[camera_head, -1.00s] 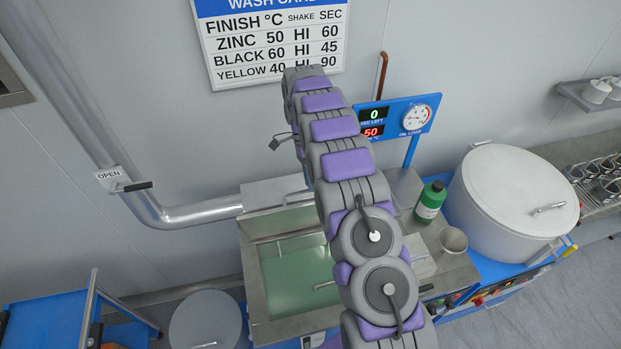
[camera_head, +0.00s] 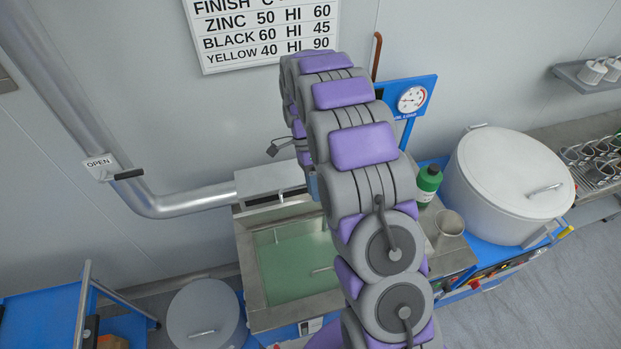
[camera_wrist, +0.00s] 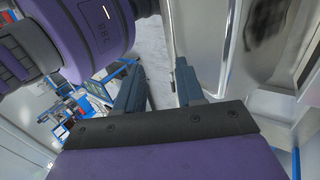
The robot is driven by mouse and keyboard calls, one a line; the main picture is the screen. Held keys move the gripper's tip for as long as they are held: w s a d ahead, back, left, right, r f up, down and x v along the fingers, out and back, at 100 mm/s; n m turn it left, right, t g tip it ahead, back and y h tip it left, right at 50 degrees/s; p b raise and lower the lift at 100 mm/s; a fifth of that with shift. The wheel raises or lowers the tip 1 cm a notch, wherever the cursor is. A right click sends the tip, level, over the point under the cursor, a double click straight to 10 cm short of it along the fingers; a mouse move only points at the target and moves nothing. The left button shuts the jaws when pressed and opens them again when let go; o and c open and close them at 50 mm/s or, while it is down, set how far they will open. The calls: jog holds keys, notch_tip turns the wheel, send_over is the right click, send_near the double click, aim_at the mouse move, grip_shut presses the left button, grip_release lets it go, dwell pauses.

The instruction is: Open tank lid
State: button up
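The rectangular steel tank (camera_head: 250,285) stands against the wall in the head view, partly behind my arm. Its top shows a flat green surface (camera_head: 290,265) with a short light handle-like bar and a thin rod near its left side. I cannot tell for sure whether this is a clear lid over green liquid; it looks flat and shut. My gripper (camera_wrist: 158,85) shows in the wrist view with its two dark fingers apart and nothing between them. In the head view my arm hides most of it. The wrist view does not show the tank clearly.
A large white round drum (camera_head: 485,180) with a handled lid stands right of the tank. A green bottle (camera_head: 427,184) and a metal cup (camera_head: 449,223) stand between. A grey round bin (camera_head: 203,315) and blue cart (camera_head: 40,315) are left. A pipe (camera_head: 75,110) runs along the wall.

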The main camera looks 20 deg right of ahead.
jog(key=s+b, duration=0.1)
jog(key=s, duration=0.5)
jog(key=shift+s+r, duration=0.15)
jog(key=shift+r, duration=0.1)
jog(key=shift+a, duration=0.1)
